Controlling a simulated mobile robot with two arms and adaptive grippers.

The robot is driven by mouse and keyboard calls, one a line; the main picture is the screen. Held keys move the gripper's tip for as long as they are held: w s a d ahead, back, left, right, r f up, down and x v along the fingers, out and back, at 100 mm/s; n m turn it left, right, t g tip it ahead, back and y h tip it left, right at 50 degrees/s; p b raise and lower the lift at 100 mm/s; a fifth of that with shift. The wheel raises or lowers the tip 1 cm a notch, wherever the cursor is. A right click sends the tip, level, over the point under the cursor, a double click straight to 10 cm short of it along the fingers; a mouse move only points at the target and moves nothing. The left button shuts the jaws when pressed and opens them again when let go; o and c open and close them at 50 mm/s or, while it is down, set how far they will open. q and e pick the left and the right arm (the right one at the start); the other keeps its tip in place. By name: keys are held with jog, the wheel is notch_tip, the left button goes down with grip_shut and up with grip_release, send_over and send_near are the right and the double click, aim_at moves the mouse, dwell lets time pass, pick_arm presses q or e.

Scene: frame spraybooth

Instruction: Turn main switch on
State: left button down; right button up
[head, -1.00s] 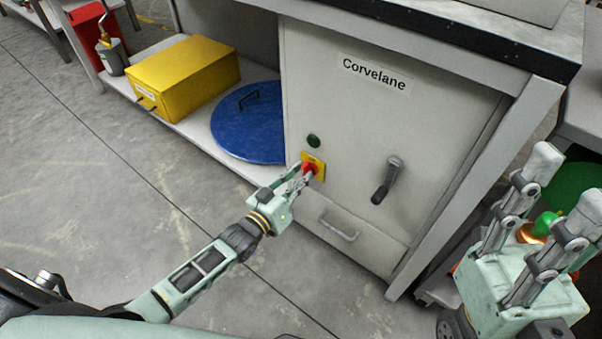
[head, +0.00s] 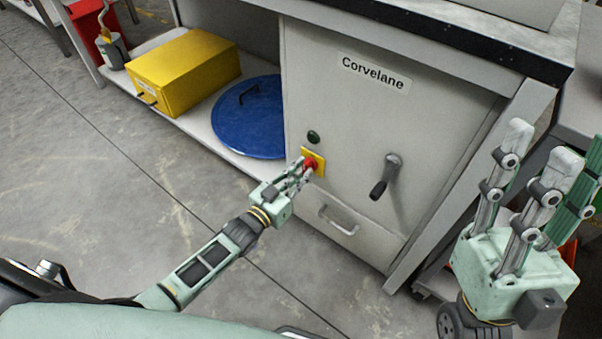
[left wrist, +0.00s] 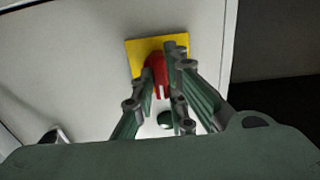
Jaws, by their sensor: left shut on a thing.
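The main switch is a red knob (head: 311,162) on a yellow plate (head: 320,160), on the front of the grey cabinet marked Corvelane. My left gripper (head: 304,172) is shut on the red knob. In the left wrist view the knob (left wrist: 156,72) sits between the fingers, against the yellow plate (left wrist: 140,49). The fingers hide part of the knob, and I cannot tell its exact setting. My right gripper (head: 548,150) is open and empty at the right, its fingers pointing up.
A dark green round lamp (head: 313,137) is above the switch. A black crank handle (head: 381,184) sticks out to its right, with a drawer handle (head: 337,222) below. A yellow box (head: 185,70) and blue lid (head: 250,120) lie on the shelf. The floor at left is clear.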

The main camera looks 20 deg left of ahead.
pick_arm(q)
jog(key=c, duration=1.8)
grip_release()
jog(key=shift+o, duration=0.2)
jog(key=v, duration=1.2)
jog(key=shift+s, duration=0.1)
